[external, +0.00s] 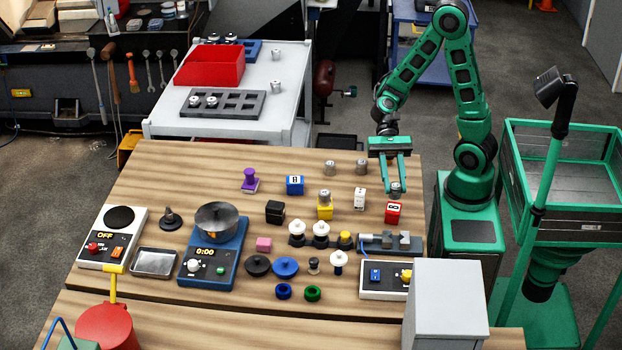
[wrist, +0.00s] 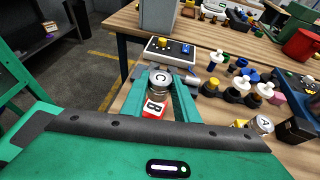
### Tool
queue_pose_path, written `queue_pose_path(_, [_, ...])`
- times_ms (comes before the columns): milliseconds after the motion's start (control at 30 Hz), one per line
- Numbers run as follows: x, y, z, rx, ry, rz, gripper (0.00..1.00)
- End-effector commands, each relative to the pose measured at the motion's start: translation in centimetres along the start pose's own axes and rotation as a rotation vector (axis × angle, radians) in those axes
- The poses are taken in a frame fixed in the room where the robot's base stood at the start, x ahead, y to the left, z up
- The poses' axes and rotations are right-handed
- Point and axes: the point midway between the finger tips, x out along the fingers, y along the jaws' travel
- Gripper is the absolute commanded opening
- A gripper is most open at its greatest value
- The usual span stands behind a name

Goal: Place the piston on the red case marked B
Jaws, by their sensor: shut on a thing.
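My gripper (external: 396,188) is shut on a grey metal piston (external: 396,189) at the right side of the wooden table. In the wrist view the piston (wrist: 160,80), its top marked C, sits upright between the fingers of my gripper (wrist: 161,88). The red case (external: 394,213) marked B stands on the table, just below the piston in the external picture. In the wrist view the red case (wrist: 153,108) shows close beside and partly behind the piston. I cannot tell whether they touch.
Two loose pistons (external: 345,168) stand behind. A grey vise-like fixture (external: 391,243) and a switch box (external: 385,280) lie in front.

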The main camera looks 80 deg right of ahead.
Motion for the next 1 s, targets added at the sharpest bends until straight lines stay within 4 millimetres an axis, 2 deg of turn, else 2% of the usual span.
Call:
queue_pose_path(400, [1.5, 0.1, -3.6, 0.002, -0.001, 0.0, 0.03])
queue_pose_path(767, [1.6, 0.0, -3.9, 0.002, 0.001, 0.001, 0.03])
queue_pose_path(800, [1.6, 0.0, -3.9, 0.002, 0.001, 0.0, 0.34])
queue_pose_path(833, [1.6, 0.0, -3.9, 0.002, 0.001, 0.001, 0.42])
queue_pose_path(867, [1.6, 0.0, -3.9, 0.001, 0.001, 0.001, 0.46])
queue_pose_path(1000, [1.6, 0.1, -3.9, 0.002, 0.001, 0.001, 0.46])
